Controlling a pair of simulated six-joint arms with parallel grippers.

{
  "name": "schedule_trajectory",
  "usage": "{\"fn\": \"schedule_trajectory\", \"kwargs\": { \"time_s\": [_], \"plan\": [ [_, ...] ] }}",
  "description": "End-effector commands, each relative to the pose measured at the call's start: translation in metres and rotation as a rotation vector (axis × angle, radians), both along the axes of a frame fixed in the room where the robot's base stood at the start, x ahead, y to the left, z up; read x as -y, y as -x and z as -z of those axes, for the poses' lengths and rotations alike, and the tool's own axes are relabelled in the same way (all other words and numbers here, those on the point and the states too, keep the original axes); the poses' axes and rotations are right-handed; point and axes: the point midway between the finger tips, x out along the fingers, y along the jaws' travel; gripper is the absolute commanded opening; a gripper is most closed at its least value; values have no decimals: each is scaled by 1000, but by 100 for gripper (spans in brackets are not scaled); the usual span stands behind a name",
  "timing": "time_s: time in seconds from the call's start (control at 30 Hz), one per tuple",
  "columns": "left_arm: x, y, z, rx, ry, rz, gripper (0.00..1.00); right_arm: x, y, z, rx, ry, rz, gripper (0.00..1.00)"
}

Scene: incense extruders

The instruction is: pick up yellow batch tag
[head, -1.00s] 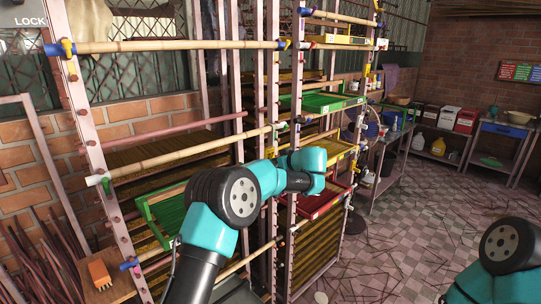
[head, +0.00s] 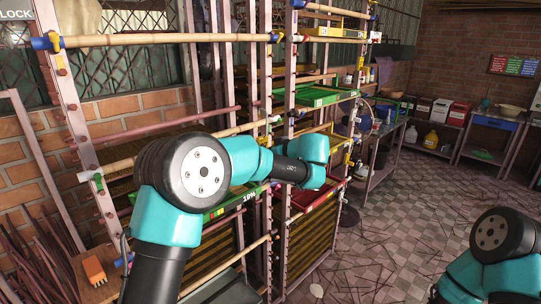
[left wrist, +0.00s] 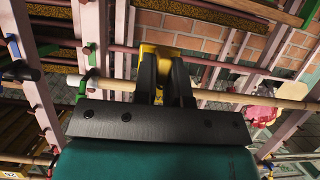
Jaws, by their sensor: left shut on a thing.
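In the left wrist view, my left gripper (left wrist: 162,72) is shut on a yellow piece (left wrist: 160,50), taken as the yellow batch tag. The dark fingers cover much of it, and no writing on it is legible. A bamboo pole (left wrist: 225,97) runs across just behind the fingers; I cannot tell whether the tag touches it. In the head view my left arm reaches to the rack, and its fingers and the tag are hidden. My right arm shows at the lower right, but its gripper is out of view.
The rack has pink posts, bamboo poles (head: 165,39) and coloured clips. A green tray (head: 315,97) and a red tray (head: 312,203) sit in its right bay. An orange block (head: 94,270) lies at lower left.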

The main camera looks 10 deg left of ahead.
Motion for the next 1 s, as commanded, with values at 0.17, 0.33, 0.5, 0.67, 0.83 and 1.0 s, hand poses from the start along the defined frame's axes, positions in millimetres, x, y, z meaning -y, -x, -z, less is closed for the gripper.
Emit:
{"fn": "schedule_trajectory", "kwargs": {
  "time_s": [0.17,0.33,0.5,0.67,0.83,1.0],
  "plan": [
    [7,30,-17,0,0,1,0,0,0,0,0,0,0,59],
    [9,43,-23,0,0,-1,0,0,0,0,0,0,0,59],
    [10,46,-24,0,0,-1,0,0,0,0,0,0,0,59],
    [10,45,-24,0,0,-1,0,0,0,0,0,0,0,59],
    [9,45,-24,0,0,-1,0,0,0,0,0,0,0,59],
    [9,45,-25,0,0,-1,0,0,0,0,0,0,0,59]
  ]
}}
